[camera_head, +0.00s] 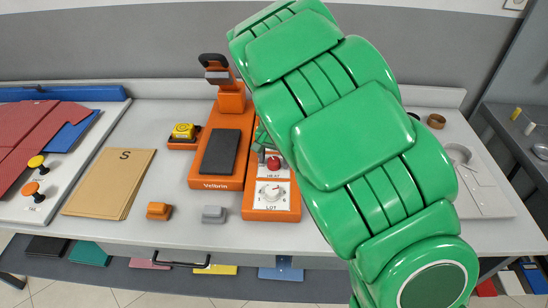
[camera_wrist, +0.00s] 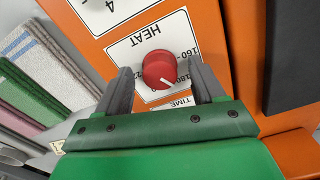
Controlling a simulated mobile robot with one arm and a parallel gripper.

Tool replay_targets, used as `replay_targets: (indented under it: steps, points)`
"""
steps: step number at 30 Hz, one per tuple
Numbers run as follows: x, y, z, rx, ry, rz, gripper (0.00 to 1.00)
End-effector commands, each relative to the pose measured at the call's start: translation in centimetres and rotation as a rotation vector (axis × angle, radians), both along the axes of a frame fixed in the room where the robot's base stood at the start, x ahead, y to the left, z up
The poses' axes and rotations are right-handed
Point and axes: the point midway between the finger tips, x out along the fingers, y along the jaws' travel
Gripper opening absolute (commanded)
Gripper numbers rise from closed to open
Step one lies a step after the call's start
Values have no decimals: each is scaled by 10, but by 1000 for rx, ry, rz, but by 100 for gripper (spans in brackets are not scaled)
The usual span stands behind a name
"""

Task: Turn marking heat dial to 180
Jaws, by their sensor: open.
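The red heat dial (camera_wrist: 160,71) sits on a white plate (camera_wrist: 133,50) marked HEAT in the wrist view. Its white mark points toward the lower right of that view, on the side where 180 is printed; the exact reading is unclear. My gripper (camera_wrist: 160,68) is open, with one grey finger on each side of the dial. I cannot tell whether either finger touches it. In the head view the red dial (camera_head: 273,163) shows on the orange control box (camera_head: 272,213), partly hidden, and my green arm covers most of my gripper.
A white LOT dial (camera_head: 272,192) is on the same box, close to the heat dial. The orange Velbrin press (camera_head: 205,184) stands just left. Small orange and grey blocks, brown S envelopes (camera_head: 85,207) and a yellow item in an orange tray lie further left.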

Motion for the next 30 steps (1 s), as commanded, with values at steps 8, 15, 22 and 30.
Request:
replay_targets:
  steps: [8,15,22,30]
  points:
    - [1,0,14,1,-3,0,68]
    - [1,0,49,1,-4,1,68]
    - [0,0,74,0,1,0,68]
    - [0,0,78,-1,1,-1,68]
